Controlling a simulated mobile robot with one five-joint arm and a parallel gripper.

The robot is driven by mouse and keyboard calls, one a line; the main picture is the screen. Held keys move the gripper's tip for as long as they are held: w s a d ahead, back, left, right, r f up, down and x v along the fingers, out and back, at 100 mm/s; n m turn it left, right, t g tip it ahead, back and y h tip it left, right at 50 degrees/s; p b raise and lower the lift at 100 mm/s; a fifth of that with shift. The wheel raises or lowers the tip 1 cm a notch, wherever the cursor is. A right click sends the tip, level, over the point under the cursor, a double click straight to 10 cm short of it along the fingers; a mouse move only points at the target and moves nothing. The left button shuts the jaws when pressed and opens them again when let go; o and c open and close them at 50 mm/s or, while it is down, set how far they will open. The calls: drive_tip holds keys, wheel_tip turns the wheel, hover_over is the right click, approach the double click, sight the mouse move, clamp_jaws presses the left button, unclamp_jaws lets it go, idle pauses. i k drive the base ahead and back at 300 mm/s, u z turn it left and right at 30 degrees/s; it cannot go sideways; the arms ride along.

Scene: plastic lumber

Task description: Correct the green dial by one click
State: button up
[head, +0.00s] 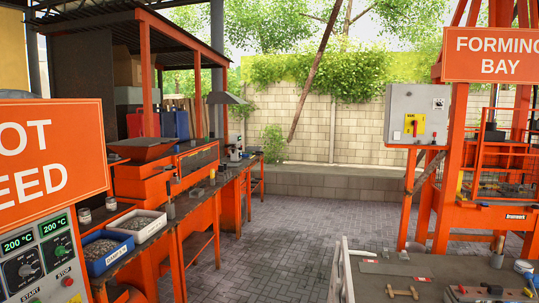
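The green dial (61,251) is a small round knob on a grey control panel (45,275) at the lower left edge of the head view. A display reading 200 °C (53,225) sits above it. A dark dial (26,271) is to its left, under a second 200 °C display (18,243). The green dial is too small to read its pointer setting exactly. My gripper is not in view.
An orange sign (50,150) hangs above the panel, cut off at the left. A red button (67,282) is below the green dial. Blue and white trays of pellets (105,262) stand right of the panel. The paved floor (285,230) in the middle is clear.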

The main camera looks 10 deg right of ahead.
sight(60, 250)
drive_tip(key=z, duration=0.05)
drive_tip(key=k, duration=1.1)
drive_tip(key=u, duration=1.1)
drive_tip(key=i, duration=1.4)
drive_tip(key=u, duration=0.8)
drive_tip(key=i, duration=1.1)
drive_tip(key=u, duration=0.1)
